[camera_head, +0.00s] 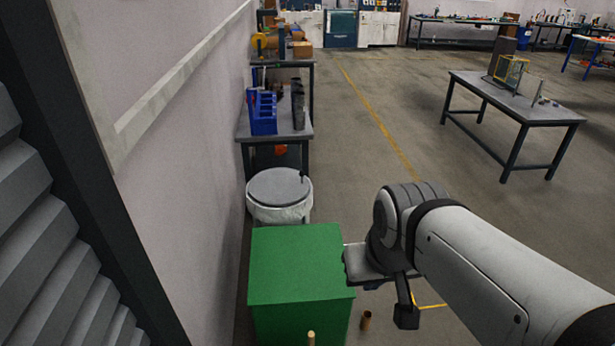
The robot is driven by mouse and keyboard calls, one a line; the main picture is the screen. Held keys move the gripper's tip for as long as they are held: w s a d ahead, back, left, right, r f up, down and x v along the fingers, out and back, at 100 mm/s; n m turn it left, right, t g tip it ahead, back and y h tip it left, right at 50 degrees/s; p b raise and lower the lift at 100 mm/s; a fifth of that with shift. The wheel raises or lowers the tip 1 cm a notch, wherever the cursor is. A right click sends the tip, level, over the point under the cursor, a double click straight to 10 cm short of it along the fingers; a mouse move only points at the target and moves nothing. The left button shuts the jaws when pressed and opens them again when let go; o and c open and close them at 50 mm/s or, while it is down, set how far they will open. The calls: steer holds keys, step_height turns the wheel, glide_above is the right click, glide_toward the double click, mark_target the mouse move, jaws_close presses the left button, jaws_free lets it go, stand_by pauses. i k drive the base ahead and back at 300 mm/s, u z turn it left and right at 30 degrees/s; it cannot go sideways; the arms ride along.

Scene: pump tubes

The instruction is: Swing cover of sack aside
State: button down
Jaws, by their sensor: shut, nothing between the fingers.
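The sack appears as a whitish bag (281,215) in a round stand against the wall, left of the picture's middle. Its cover is a round grey lid (274,187) lying flat over the top, with a small dark upright knob (303,176) at its right edge. My arm reaches in from the lower right. My gripper (406,314) appears as a narrow dark piece hanging below the arm's bent end, to the right of the green box. It is shut and empty, well apart from the cover. Its fingertips are hard to make out.
A green box (298,265) stands in front of the sack. Small brown cylinders (366,320) are near it. Behind the sack is a bench (309,132) with a blue rack (263,112). The wall (200,150) runs close along the left. Open floor lies to the right, before a table (515,100).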

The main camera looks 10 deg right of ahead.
mark_target(275, 186)
steer(key=z, duration=2.1)
steer(key=i, duration=1.85)
steer(key=u, duration=2.45)
steer(key=i, duration=0.95)
steer(key=z, duration=0.2)
